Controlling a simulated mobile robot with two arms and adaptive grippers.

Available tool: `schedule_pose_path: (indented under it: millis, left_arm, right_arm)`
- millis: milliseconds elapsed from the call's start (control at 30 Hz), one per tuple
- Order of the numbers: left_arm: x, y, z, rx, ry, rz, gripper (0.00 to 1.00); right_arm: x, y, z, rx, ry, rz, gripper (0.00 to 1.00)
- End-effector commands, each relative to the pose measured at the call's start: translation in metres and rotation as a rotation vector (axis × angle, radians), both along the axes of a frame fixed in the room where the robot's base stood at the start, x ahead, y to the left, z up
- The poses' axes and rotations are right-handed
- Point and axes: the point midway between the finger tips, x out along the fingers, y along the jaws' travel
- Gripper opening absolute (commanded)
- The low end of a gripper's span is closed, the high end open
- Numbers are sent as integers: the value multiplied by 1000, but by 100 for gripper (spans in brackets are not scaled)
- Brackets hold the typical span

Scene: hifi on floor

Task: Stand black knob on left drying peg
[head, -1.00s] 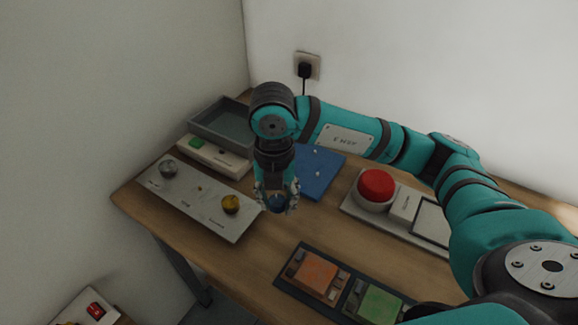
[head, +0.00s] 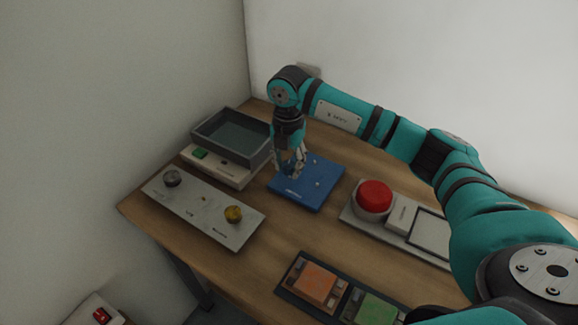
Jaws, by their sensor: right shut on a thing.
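My right gripper (head: 292,174) points down over the left part of the blue board (head: 300,200). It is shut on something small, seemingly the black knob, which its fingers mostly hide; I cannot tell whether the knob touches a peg. Small pale pegs (head: 318,184) stand up from the right part of the board; the left peg is hidden behind the gripper. My left gripper is out of view.
A grey tray (head: 232,137) sits on a white device at the back left, close to my gripper. A red button (head: 374,196) on a white base stands right of the board. Orange (head: 315,282) and green blocks lie in front. Bare wood lies between.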

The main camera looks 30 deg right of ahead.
Motion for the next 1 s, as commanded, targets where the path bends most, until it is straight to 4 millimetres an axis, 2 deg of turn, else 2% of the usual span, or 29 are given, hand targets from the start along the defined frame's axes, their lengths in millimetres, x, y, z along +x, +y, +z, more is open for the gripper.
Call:
schedule_pose_path:
  millis: [200, 433, 800, 833, 1000]
  left_arm:
    - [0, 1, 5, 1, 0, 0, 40]
    - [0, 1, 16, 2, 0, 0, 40]
    - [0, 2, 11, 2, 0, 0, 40]
    - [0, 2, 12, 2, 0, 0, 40]
    - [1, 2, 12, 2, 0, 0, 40]
  right_arm:
    - [12, -9, -1, -1, 2, 0, 12]
    - [10, -8, -35, 0, 3, 1, 12]
    - [10, -8, -42, 0, 1, 2, 12]
    - [10, -8, -40, -1, 1, 2, 38]
    - [10, -8, -40, 0, 1, 1, 57]
